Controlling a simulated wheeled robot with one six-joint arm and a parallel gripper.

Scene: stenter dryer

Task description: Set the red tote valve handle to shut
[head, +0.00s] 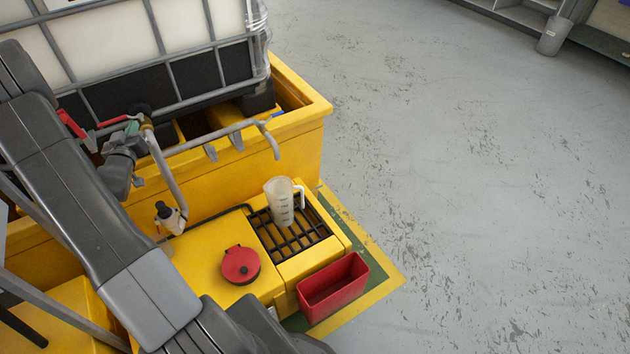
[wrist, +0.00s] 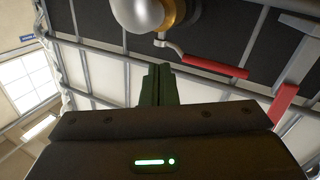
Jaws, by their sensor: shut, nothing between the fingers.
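A red lever handle (head: 112,121) lies near level beside the brass valve fitting (head: 147,123) at the front of the tote. In the wrist view the red handle (wrist: 208,63) runs right from a metal pivot below the brass fitting (wrist: 178,14). A second, wider red piece (head: 71,123) slants at its left in the head view; it also shows in the wrist view (wrist: 284,101). I cannot tell how the two are joined. My gripper (head: 132,128) is close to the handle. Its fingers (wrist: 160,70) are together and empty, with a gap to the handle in the wrist view.
The caged white tote (head: 105,45) stands on a yellow spill pallet (head: 298,92). A grey pipe (head: 167,172) drops from the fitting. A measuring jug (head: 279,205) stands on a black grate; a red lid (head: 240,265) and red bin (head: 333,288) are nearby. The floor at right is clear.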

